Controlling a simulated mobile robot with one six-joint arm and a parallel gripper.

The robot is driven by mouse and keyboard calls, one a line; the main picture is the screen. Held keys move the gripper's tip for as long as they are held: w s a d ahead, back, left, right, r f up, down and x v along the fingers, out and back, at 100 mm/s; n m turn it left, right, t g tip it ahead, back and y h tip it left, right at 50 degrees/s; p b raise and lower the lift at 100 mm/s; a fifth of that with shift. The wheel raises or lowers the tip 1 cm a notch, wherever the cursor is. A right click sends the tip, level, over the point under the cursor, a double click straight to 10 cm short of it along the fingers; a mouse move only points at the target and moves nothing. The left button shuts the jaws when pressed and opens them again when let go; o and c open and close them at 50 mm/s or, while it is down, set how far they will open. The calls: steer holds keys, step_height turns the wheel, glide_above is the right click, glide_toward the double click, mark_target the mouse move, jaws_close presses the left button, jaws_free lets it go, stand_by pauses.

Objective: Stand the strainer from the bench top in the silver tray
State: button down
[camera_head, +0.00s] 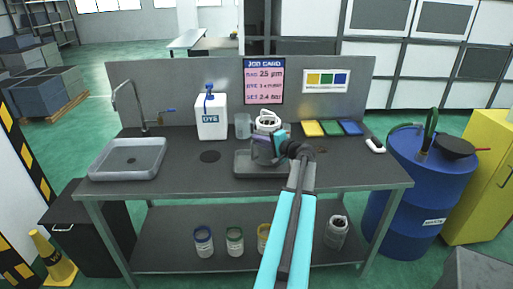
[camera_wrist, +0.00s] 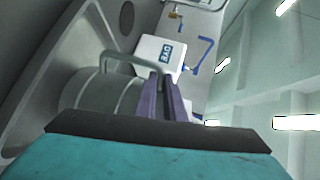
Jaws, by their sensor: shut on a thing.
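The strainer (camera_head: 262,150) is a grey, partly see-through cylinder over the silver tray (camera_head: 240,170) on the bench top. My gripper (camera_head: 277,138) is shut on it from the right. In the wrist view the strainer (camera_wrist: 95,92) shows as a banded grey cylinder with a wide flange and a loop handle. The purple fingers (camera_wrist: 165,98) close at the right end of that handle. The strainer looks roughly upright in the head view. Its lower end overlaps the tray, and I cannot tell whether it touches the tray floor. My arm hides the tray's right part.
A glass beaker (camera_head: 243,125) and a white container (camera_head: 268,123) stand close behind the tray. Yellow, green and blue pads (camera_head: 331,128) lie right. Bench top between basin and tray is mostly clear.

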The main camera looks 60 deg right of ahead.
mark_target(257, 146)
steer(key=shift+w+d+f+p, duration=0.1)
steer(key=shift+w+f+p, duration=0.15)
steer(key=shift+f, duration=0.3)
steer(key=shift+w+a+f+p, duration=0.1)
steer(key=shift+f+p, duration=0.3)
steer(key=shift+f, duration=0.2)
steer(key=shift+w+d+f+p, duration=0.1)
steer(key=shift+w+f+p, duration=0.15)
steer(key=shift+f, duration=0.5)
steer(key=c, duration=1.8)
jaws_free()
steer(key=shift+c, duration=0.2)
steer(key=shift+r, duration=0.15)
steer(key=b+v, duration=0.3)
steer(key=v, duration=0.9)
